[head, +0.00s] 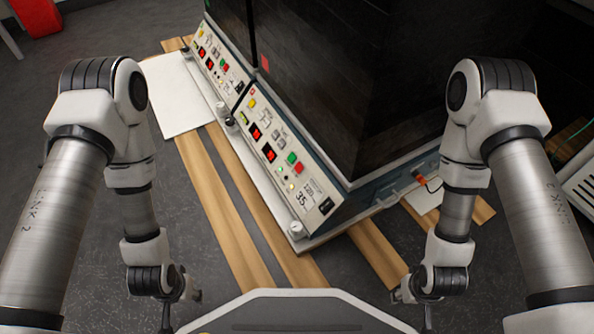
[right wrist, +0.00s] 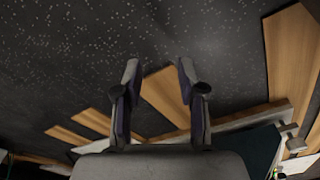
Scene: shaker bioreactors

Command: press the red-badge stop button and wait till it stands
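Two dark-hooded shaker units stand side by side. The nearer control panel (head: 283,150) has a small red badge (head: 252,93) at its upper corner, red lit displays, a green button (head: 292,157) and a red button (head: 299,168). The farther panel (head: 215,58) has similar displays and a small red button (head: 226,70). My left gripper (head: 197,296) is low on the left, away from the panels; its fingers are too small to read. My right gripper (head: 397,295) is low on the right, clear of the units. The right wrist view shows its fingers (right wrist: 159,72) apart and empty.
Wooden planks (head: 225,205) lie under and around the units on the dark speckled floor (head: 80,250). A white sheet or board (head: 180,95) lies left of the farther unit. A red square (head: 265,63) marks the hood. Open floor lies at left.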

